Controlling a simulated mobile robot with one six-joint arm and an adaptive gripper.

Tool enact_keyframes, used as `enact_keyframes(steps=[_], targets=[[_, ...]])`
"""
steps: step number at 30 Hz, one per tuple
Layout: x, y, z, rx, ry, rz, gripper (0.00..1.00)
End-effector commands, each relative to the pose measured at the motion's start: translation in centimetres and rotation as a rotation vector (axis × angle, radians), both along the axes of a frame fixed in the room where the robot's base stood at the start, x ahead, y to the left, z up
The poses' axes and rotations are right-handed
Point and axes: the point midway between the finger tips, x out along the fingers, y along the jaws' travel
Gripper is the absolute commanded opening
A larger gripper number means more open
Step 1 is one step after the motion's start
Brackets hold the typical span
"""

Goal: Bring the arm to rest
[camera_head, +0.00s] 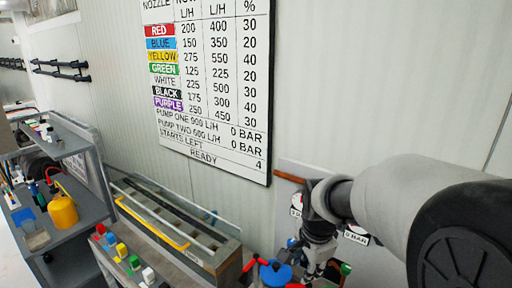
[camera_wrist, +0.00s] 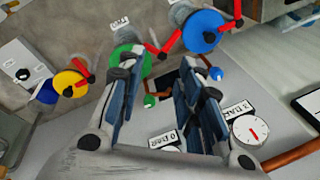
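My arm reaches in from the right in the head view, and my gripper (camera_head: 318,262) points down at the pump area below the wall board. In the wrist view my gripper (camera_wrist: 158,85) has its two dark-padded fingers apart, with nothing between the pads. Behind and beyond the fingers are a blue wheel (camera_wrist: 203,31), a green wheel (camera_wrist: 130,62) and a yellow wheel (camera_wrist: 70,84), each with red handles. I cannot tell whether the fingers touch anything. The fingers hide part of the panel.
A gauge (camera_wrist: 249,130) and small bar labels sit near the fingers. A wall board (camera_head: 208,75) lists nozzle flows and reads READY. A slotted trough (camera_head: 170,225), coloured blocks (camera_head: 122,250) and a grey cart (camera_head: 62,215) with a yellow can (camera_head: 63,210) stand left.

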Motion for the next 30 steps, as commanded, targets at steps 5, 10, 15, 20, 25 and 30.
enact_keyframes(steps=[5, 10, 15, 20, 25, 30], targets=[[-7.2, -0.5, 3.5, -0.096, -0.053, 0.346, 0.33], [-14.2, -0.9, 4.6, -0.204, -0.093, 0.675, 0.33], [-19.9, -1.1, 3.9, -0.309, -0.121, 0.956, 0.33], [-22.8, -1.1, 3.0, -0.373, -0.133, 1.115, 0.33], [-23.6, -1.1, 2.7, -0.393, -0.134, 1.169, 0.33], [-23.6, -1.1, 2.7, -0.393, -0.134, 1.169, 0.33]])
